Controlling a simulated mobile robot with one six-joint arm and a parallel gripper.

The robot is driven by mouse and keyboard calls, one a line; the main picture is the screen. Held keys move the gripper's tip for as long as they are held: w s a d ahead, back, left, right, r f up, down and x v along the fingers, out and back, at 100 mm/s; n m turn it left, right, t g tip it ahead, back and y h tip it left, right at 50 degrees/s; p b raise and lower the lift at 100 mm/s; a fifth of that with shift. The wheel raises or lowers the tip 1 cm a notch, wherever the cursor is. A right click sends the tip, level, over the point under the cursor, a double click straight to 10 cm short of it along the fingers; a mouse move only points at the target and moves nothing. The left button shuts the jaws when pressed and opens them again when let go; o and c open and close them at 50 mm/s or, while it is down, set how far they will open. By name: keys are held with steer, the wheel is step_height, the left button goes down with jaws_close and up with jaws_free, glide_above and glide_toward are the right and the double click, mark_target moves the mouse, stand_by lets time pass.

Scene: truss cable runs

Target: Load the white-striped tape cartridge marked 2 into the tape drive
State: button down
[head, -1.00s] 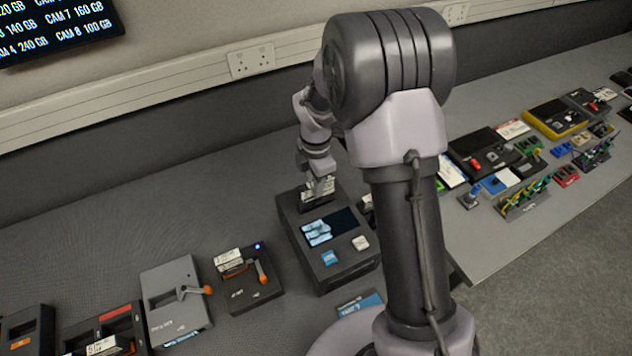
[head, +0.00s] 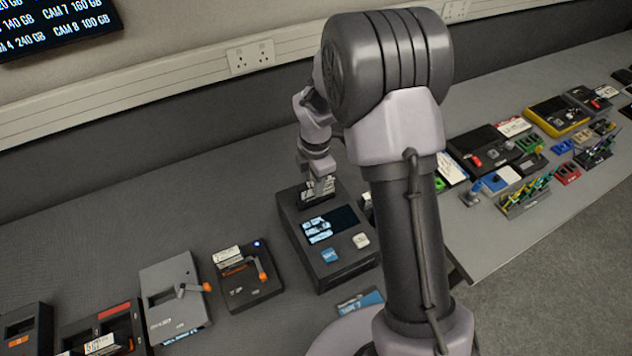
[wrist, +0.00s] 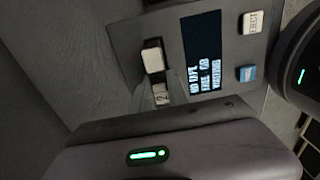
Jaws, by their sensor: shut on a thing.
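The tape drive (head: 355,268) is a dark grey box with a lit screen (head: 332,226), a blue button (head: 328,256) and a white button (head: 361,240). In the wrist view the screen (wrist: 202,55) seems to read "NO TAPE" on its first line. My gripper (head: 319,188) is low over the far end of the drive and shut on the tape cartridge. The cartridge's pale end with a "2" (wrist: 162,96) shows between the fingers in the wrist view. The gripper hides most of the cartridge, and I cannot tell how deep it sits in the slot.
A blue-edged card (head: 360,302) lies in front of the drive. Several devices and connectors crowd the right-hand bench. The desk behind the left devices is clear.

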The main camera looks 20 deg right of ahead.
steer(key=shift+f+b, duration=0.35)
steer(key=shift+f, duration=0.2)
